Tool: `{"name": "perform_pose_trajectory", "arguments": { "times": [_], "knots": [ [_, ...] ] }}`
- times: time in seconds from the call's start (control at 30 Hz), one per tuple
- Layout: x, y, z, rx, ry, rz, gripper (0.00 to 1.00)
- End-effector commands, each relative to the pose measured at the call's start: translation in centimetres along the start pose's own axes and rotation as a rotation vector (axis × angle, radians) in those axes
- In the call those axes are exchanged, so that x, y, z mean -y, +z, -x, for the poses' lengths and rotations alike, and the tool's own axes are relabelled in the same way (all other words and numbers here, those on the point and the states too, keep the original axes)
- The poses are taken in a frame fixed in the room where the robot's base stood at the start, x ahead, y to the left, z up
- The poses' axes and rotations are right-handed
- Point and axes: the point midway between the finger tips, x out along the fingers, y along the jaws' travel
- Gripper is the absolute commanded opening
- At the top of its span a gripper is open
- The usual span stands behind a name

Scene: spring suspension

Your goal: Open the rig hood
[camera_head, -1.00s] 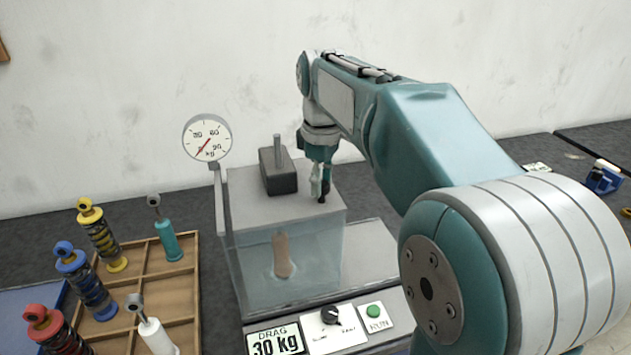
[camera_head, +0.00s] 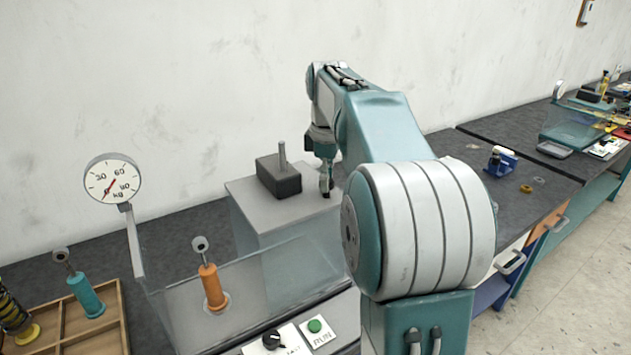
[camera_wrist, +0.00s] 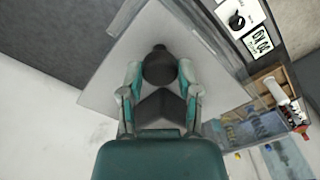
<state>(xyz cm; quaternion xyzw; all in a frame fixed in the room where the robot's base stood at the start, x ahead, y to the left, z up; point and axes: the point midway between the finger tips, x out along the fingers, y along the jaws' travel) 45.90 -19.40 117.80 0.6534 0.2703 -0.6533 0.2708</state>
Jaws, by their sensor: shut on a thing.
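The rig hood has a grey top (camera_head: 241,190) and clear sides. It stands at the right-hand part of the rig. An orange damper (camera_head: 213,287) with a ring end stands in the rig, left of the grey top and outside its cover, behind a low clear panel (camera_head: 262,265). My gripper (camera_head: 326,186) is at the right edge of the hood top. In the wrist view my fingers (camera_wrist: 160,78) are around a dark round knob (camera_wrist: 160,64); the exact contact is hard to see. My arm hides the hood's right side.
A dark block with a grey post (camera_head: 279,178) sits on the hood top. A dial gauge (camera_head: 113,180) rises at the rig's left. The RUN button (camera_head: 315,326) and selector knob (camera_head: 271,340) are in front. A wooden tray (camera_head: 102,328) with dampers is at lower left.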

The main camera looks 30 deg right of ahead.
Motion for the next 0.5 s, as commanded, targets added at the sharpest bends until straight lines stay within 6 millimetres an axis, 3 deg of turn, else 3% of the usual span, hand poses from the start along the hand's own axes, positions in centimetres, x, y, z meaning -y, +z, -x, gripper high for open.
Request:
{"name": "perform_pose_trajectory", "arguments": {
  "times": [0.27, 0.3, 0.33, 0.37, 0.5],
  "knots": [
    [-0.02, -0.02, -0.19, 0.001, -0.003, 0.001, 0.0],
    [-0.02, -0.03, -0.19, 0.002, -0.003, 0.001, 0.57],
    [-0.02, -0.03, -0.18, 0.002, -0.003, 0.001, 0.71],
    [-0.01, -0.03, -0.17, 0.001, -0.003, 0.001, 0.79],
    [0.0, -0.03, -0.11, 0.001, -0.002, 0.001, 0.79]
  ]
}}
